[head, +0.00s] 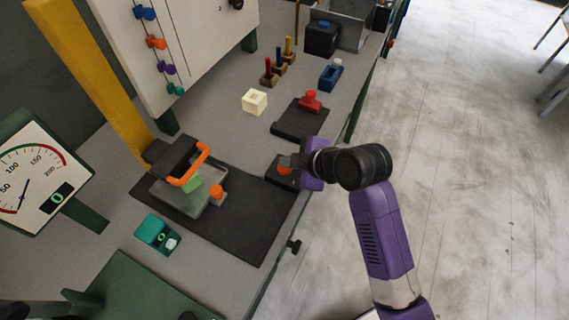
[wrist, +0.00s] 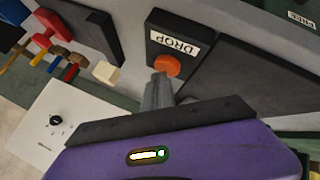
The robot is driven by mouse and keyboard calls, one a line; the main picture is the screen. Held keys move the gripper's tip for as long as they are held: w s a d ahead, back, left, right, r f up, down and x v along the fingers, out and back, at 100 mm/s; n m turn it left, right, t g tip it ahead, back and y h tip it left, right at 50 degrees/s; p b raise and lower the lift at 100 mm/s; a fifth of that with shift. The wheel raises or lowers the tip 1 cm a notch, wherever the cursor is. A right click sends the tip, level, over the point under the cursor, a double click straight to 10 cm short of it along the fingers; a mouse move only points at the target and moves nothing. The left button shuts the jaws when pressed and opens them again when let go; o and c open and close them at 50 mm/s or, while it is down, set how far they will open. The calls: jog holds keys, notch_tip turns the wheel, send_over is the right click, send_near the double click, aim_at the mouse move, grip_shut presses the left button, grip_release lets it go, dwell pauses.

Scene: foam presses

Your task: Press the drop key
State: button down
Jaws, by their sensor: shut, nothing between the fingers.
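The drop key is a round orange button (wrist: 168,65) on a black box (wrist: 160,28) with a white DROP label, seen upside down in the wrist view. In the head view the orange button (head: 284,171) sits on its black box (head: 275,164) at the right edge of the dark mat. My gripper (wrist: 158,80) is shut and empty, its grey fingers pointing at the button, with the tips right beside it. I cannot tell whether they touch. In the head view my gripper (head: 298,163) is over the box's right side, partly covering it.
A press with an orange handle (head: 189,168) and a clear guard stands on the dark mat (head: 245,215). A red knob (head: 310,100) on a black plate, a cream block (head: 255,102) and a blue item (head: 331,76) lie farther back. Open floor is right of the bench edge.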

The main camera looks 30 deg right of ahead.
jog(key=shift+r+p, duration=0.45)
jog(key=shift+r, duration=0.2)
notch_tip(320, 180, up, 5)
jog(key=p, duration=0.4)
jog(key=shift+p, duration=0.35)
dwell(0.4)
